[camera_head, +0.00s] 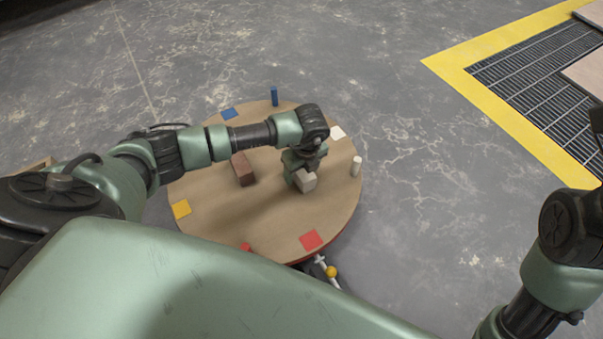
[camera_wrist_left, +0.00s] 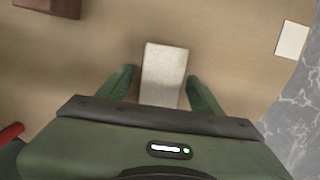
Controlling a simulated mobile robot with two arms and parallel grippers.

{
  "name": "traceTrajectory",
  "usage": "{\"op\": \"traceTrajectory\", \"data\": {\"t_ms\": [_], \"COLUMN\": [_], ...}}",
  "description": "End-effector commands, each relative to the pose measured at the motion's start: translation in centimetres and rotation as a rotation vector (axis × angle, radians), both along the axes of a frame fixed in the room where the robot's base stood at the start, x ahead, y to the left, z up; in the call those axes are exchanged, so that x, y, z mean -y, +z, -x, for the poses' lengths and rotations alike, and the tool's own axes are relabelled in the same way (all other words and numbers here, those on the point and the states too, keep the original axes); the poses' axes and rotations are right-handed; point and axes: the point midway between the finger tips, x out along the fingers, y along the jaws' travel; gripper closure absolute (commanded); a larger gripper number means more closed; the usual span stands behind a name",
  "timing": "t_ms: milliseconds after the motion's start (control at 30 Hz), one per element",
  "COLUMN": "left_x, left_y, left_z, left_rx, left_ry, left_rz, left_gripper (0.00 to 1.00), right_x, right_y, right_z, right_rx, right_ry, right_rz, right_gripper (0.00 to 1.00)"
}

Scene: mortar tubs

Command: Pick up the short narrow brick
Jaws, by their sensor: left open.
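A short pale grey brick (camera_head: 306,183) lies on the round wooden table (camera_head: 230,219). It also shows in the left wrist view (camera_wrist_left: 163,68), pointing away from the palm. My left gripper (camera_head: 299,163) is over it, pointing down. In the left wrist view its two fingers (camera_wrist_left: 159,82) are open, one on each side of the brick, with a gap on both sides. The near end of the brick is hidden behind the gripper body. A larger brown-red brick (camera_head: 243,169) lies to the left; its edge shows in the left wrist view (camera_wrist_left: 50,7). My right gripper is out of view.
Flat blue (camera_head: 229,114), white (camera_head: 337,132), yellow (camera_head: 181,209) and red (camera_head: 311,241) squares lie near the edge. A yellow-bordered grate (camera_head: 530,75) is at the right.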

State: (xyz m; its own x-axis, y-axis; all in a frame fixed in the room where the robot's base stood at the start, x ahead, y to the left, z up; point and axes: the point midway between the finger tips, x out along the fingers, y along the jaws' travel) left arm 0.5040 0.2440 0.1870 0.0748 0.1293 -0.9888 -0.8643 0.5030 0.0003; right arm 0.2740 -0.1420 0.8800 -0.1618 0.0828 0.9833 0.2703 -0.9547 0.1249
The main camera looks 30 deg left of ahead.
Motion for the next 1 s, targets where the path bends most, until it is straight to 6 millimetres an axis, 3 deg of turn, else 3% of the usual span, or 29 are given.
{"op": "traceTrajectory", "data": {"t_ms": [633, 867, 1000], "left_x": [0.03, 0.01, 0.02], "left_y": [-0.5, -0.5, -0.41], "left_z": [0.0, 0.01, -0.07], "left_rx": [0.0, 0.0, 0.002], "left_ry": [0.0, 0.0, 0.0], "left_rz": [0.0, 0.0, 0.001], "left_gripper": [0.35, 0.99, 1.0], "right_x": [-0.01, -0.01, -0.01], "right_y": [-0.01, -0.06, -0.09], "right_z": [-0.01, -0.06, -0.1], "right_rx": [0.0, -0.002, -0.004], "right_ry": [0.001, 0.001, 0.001], "right_rz": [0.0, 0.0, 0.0], "right_gripper": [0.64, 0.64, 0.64]}}
